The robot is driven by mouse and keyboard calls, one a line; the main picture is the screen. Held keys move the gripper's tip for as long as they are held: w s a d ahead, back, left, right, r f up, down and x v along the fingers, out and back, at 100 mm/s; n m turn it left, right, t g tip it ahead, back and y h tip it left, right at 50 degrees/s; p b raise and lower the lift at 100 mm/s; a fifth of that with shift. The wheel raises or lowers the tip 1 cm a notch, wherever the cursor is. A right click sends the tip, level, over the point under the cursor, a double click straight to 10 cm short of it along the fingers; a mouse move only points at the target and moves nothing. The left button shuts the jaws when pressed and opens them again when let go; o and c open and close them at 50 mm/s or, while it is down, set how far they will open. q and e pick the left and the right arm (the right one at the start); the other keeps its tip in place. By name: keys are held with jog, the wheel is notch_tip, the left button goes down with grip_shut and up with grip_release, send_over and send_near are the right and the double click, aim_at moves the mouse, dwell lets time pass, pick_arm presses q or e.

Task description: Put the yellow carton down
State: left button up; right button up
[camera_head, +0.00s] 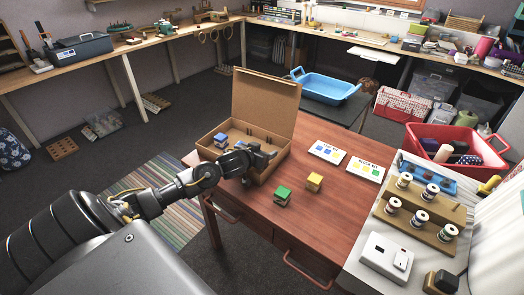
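The yellow carton (314,182) is a small block-like box on the red-brown wooden table (330,222), right of the open cardboard box (276,170). No gripper touches it. My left gripper (264,156) is over the right part of the cardboard box, up and left of the yellow carton. It is small and dark, and I cannot make out its finger gap. A green carton (282,196) stands on the table left of the yellow one. A blue carton (220,140) is inside the cardboard box at its left. My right gripper is not in view.
Two kit cards, one left (327,152) and one right (365,170), lie behind the yellow carton. A blue basket (325,88) stands beyond the table. A white side surface at right holds a spool rack (424,222) and red basket (488,157). The table's front right is clear.

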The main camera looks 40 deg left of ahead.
pick_arm(q)
jog(key=shift+f, duration=0.25)
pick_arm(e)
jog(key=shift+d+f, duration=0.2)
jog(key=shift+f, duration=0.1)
pick_arm(q)
jog(key=shift+r, duration=0.2)
jog(key=r+p+v, duration=0.1)
jog(key=v, duration=1.1)
jog(key=shift+d+r, duration=0.25)
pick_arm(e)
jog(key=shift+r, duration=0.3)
pick_arm(q)
jog(key=shift+w, duration=0.1)
